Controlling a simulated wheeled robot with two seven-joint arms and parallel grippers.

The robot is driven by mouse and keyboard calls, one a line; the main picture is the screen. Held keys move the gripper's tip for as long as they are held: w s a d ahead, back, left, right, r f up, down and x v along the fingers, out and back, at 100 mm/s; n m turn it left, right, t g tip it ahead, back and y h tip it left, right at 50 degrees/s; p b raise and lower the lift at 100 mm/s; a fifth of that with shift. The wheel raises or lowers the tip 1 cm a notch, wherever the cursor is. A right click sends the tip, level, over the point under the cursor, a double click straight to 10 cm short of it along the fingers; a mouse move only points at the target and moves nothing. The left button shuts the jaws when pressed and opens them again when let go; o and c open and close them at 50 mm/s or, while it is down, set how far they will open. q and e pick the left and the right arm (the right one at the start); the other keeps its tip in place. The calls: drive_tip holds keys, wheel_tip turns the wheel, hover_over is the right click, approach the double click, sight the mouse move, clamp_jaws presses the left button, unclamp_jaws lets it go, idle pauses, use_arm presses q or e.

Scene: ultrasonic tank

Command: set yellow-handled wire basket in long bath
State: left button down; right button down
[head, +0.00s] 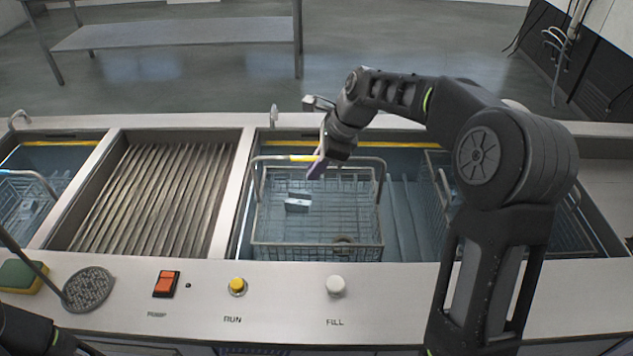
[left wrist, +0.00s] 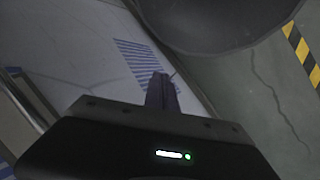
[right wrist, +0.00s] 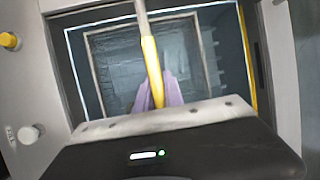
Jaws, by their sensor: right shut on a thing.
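The yellow-handled wire basket (head: 262,225) is upright inside the outline of the long bath (head: 408,215), left of its middle; I cannot tell whether it touches the floor. A small grey-white block (head: 297,203) shows inside the basket. My right gripper (head: 318,165) is shut on the yellow grip of the handle. In the right wrist view the yellow handle (right wrist: 151,65) runs between the purple fingertips (right wrist: 158,92), with the basket blurred below. My left gripper (left wrist: 162,92) appears shut and empty in the left wrist view, away from the basket.
Another wire basket (head: 443,190) stands in the right part of the bath, partly behind my right arm. A ribbed compartment (head: 145,195) and a left bath with a basket (head: 22,205) lie left. The front panel has a red switch (head: 165,284), yellow button (head: 237,286) and white knob (head: 335,285).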

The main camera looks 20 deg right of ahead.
wheel_tip(320, 180, down, 5)
drive_tip(key=shift+r, duration=0.15)
drive_tip(key=c, duration=1.9)
unclamp_jaws()
drive_tip(key=o, duration=0.4)
drive_tip(key=shift+o, duration=0.2)
drive_tip(key=v, duration=1.2)
